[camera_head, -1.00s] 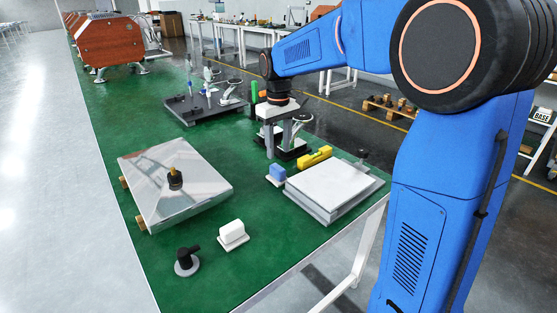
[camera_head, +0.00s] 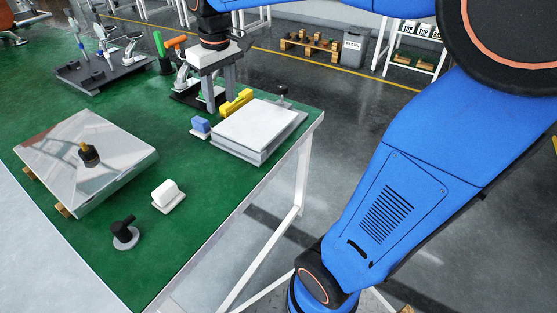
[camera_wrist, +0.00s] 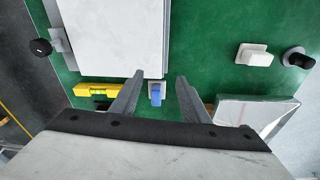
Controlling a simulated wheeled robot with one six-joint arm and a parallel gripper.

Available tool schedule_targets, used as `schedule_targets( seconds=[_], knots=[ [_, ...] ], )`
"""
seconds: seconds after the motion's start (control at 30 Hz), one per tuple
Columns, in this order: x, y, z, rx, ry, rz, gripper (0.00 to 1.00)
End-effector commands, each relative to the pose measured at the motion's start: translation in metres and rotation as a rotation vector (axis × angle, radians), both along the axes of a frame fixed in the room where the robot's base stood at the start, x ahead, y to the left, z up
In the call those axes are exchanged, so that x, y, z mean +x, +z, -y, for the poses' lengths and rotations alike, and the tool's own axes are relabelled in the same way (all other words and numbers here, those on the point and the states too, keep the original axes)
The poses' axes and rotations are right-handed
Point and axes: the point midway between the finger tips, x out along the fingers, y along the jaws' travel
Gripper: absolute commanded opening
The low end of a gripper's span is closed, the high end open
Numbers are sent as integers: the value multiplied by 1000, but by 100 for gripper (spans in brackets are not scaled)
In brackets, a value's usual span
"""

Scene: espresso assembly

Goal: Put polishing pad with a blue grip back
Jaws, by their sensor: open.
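The polishing pad with a blue grip (camera_head: 200,126) sits on the green tabletop beside the left corner of a white-topped flat block. In the wrist view the pad (camera_wrist: 156,95) shows between my two fingers, partly hidden at its lower end. My gripper (camera_head: 216,100) is open and empty, pointing down over the table behind the pad. Its fingers (camera_wrist: 160,80) stand apart on either side of the blue grip in the wrist view. I cannot tell the height between them and the pad. A similar pad with a white grip (camera_head: 168,195) lies nearer the front.
The white-topped block (camera_head: 262,127) and a yellow spirit level (camera_head: 237,101) are close to the pad. A shiny metal panel (camera_head: 60,150) lies at left, a black-handled tool (camera_head: 124,234) in front. A dark tool tray (camera_head: 100,72) stands behind. Green tabletop is clear between panel and block.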

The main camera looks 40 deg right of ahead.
Motion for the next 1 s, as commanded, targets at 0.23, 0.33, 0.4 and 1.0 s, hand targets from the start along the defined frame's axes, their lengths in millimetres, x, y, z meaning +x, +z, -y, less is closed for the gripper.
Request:
schedule_targets(
  seconds=[0.23,0.33,0.4,1.0],
  knots=[
    [-69,-8,14,14,-72,80,42],
    [-95,-15,19,21,-100,109,42],
    [-112,-21,22,25,-120,131,42],
    [-214,-81,35,59,-248,269,42]
  ],
)
